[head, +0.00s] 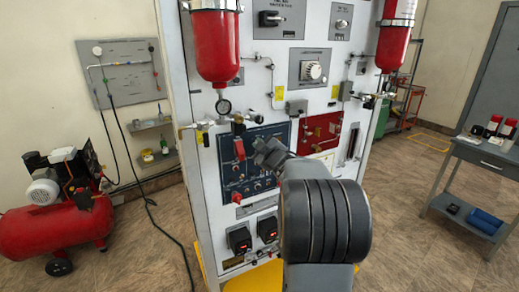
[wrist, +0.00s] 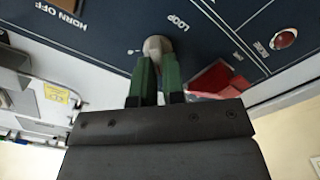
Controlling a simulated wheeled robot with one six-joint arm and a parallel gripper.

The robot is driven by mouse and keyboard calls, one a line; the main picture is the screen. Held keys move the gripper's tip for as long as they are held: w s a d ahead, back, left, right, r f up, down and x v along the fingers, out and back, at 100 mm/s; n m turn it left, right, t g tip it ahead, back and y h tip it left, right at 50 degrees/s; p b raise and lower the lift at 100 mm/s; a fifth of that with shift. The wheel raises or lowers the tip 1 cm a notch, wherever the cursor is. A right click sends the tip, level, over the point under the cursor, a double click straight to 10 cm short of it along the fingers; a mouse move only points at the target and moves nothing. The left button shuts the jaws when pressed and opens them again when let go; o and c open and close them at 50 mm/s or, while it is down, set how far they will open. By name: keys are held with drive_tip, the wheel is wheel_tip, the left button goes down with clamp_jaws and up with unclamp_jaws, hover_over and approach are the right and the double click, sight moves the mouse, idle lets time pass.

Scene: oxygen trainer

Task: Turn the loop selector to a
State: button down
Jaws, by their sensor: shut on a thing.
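The loop selector (wrist: 157,45) is a small pale grey knob on a dark blue panel (wrist: 105,38), beside the printed word LOOP in the wrist view. My gripper (wrist: 158,60) has its two green fingers closed on the knob from either side. A small mark left of the knob is too small to read, and the knob's pointer direction cannot be made out. In the head view my gripper (head: 266,151) is at the blue panel (head: 283,130), and the selector is hidden behind it.
A red guarded part (wrist: 212,78) is close to the right finger, and a red indicator (wrist: 285,38) is farther right. In the head view, red cylinders (head: 215,48) hang on the cabinet front above the panel. A red compressor (head: 60,222) stands left.

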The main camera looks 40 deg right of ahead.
idle(0.3)
drive_tip(key=c, duration=1.2)
unclamp_jaws()
drive_tip(key=s+a+b, duration=0.1)
drive_tip(key=s+a, duration=0.1)
drive_tip(key=s, duration=1.1)
drive_tip(key=shift+s, duration=0.35)
